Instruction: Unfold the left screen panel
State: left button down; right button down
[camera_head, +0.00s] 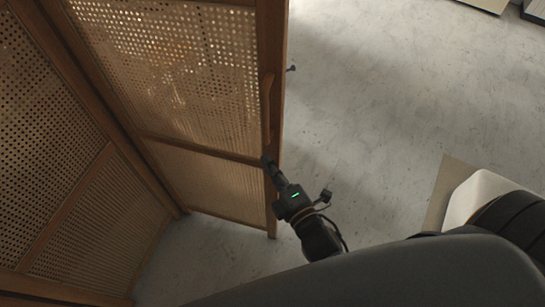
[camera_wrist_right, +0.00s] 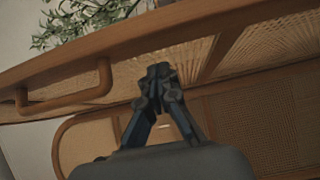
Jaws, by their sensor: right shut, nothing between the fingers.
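The folding screen fills the left of the head view, with woven panels in brown wooden frames. One panel (camera_head: 170,65) stands at an angle to the panel at the far left (camera_head: 45,130). A wooden bar handle (camera_head: 267,105) is on the free edge post of the angled panel. My right gripper (camera_head: 267,162) is at that post, just below the handle. In the right wrist view the handle (camera_wrist_right: 65,103) is left of my right gripper (camera_wrist_right: 158,72), whose fingers are together with nothing between them. I cannot tell whether the fingertips touch the frame. My left gripper is not in view.
Grey floor (camera_head: 390,90) lies open right of the screen. A white object (camera_head: 480,195) is at the lower right beside a beige flat area (camera_head: 445,185). A small dark object (camera_head: 291,68) is by the post. Green leaves (camera_wrist_right: 75,20) show in the right wrist view.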

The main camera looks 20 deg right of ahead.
jog(key=shift+w+d, duration=0.7)
jog(key=shift+w, duration=0.2)
